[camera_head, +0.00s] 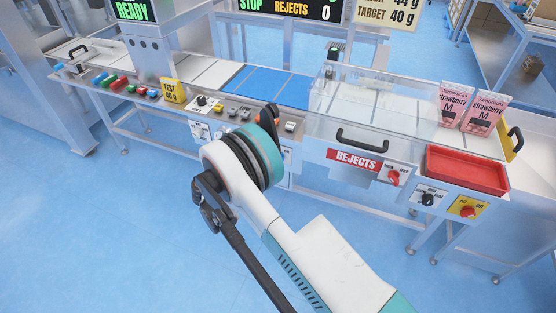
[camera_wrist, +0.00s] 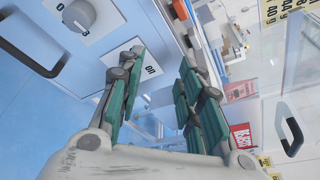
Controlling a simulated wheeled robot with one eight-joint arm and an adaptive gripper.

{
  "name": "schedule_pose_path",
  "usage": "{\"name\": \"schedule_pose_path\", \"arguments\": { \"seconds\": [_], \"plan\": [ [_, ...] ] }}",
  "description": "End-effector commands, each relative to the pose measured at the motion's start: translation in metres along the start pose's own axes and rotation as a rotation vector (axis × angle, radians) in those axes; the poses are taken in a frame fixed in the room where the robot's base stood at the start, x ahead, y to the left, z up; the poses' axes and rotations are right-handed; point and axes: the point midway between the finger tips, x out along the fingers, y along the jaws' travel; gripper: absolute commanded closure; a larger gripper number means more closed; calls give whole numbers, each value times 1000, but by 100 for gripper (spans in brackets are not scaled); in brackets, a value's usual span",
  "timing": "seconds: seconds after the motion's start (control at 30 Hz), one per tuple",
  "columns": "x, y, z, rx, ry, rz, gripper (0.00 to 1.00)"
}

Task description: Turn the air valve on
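My gripper (camera_wrist: 162,65) is open in the wrist view, its two green-padded fingers apart, with nothing seen held between them. A white plate (camera_wrist: 123,56) marked ON lies on the blue-white machine front beside the left finger, which covers part of it. I cannot tell whether the air valve is on this plate; any handle there is hidden. In the head view my arm's wrist covers the middle of the machine front, and a white labelled plate (camera_head: 286,154) shows partly behind it. Most of my gripper is hidden in that view.
A grey knob (camera_wrist: 79,15) sits on another plate at upper left. In the head view, a red knob (camera_head: 393,176), a black knob (camera_head: 428,199) and a red knob on yellow (camera_head: 467,211) line the right front. A red tray (camera_head: 467,170) and the rejects bin handle (camera_head: 361,141) stand nearby.

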Motion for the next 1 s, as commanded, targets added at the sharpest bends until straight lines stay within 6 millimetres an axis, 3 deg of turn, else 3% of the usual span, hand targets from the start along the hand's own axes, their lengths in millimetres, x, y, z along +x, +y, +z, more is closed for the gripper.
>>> {"name": "schedule_pose_path", "arguments": {
  "seconds": [0.03, 0.13, 0.37, 1.0],
  "plan": [
    [-7, 15, -18, 9, 28, 13, 67],
    [-16, 32, -43, 22, 72, 29, 67],
    [-10, 42, -59, 29, 100, 36, 67],
    [101, 47, -70, 28, 98, 37, 67]
  ]
}}
